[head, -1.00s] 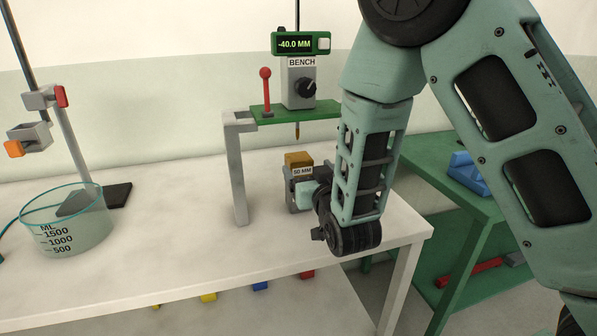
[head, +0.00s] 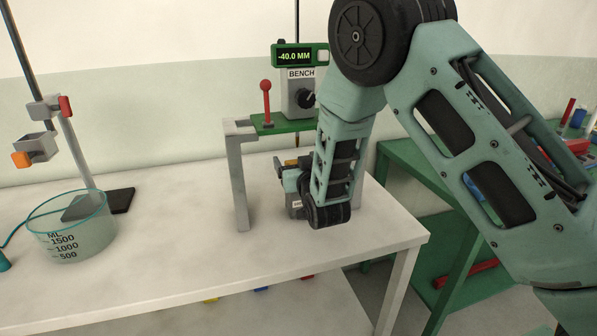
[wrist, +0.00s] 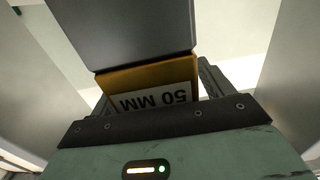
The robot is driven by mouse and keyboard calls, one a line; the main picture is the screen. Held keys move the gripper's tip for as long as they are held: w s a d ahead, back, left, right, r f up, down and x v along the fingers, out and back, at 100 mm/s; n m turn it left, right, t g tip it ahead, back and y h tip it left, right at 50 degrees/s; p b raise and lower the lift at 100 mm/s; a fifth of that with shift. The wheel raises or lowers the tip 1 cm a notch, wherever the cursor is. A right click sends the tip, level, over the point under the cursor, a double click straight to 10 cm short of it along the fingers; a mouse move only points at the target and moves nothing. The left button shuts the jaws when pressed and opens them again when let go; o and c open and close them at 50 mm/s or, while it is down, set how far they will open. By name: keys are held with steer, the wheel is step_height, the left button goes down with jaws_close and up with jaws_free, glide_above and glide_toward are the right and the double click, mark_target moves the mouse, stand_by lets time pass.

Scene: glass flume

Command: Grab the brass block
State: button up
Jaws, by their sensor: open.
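The brass block (wrist: 150,74) shows in the middle of the wrist view, with an upside-down "50 MM" label on its face. It meets a dark grey block (wrist: 125,30), which is above it in that picture. In the head view my gripper (head: 291,182) is at the stand on the bench, and my arm hides most of the brass block.
A green shelf (head: 270,123) with a red lever and a box reading "-40.0 MM" stands just above and behind, its grey leg (head: 238,180) left of my gripper. A pointed probe hangs there. A glass beaker (head: 75,235) and clamp stand are at left. The white bench (head: 170,250) between is clear.

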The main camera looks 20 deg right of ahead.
mark_target(296, 160)
steer(key=shift+r, duration=0.1)
jaws_close()
steer(key=shift+r+b, duration=0.4)
steer(key=shift+r, duration=1.2)
steer(key=shift+s+r, duration=0.1)
steer(key=shift+s, duration=0.15)
steer(key=s+p, duration=1.1)
steer(key=s, duration=0.6)
steer(key=shift+s+p, duration=0.25)
steer(key=shift+p, duration=0.1)
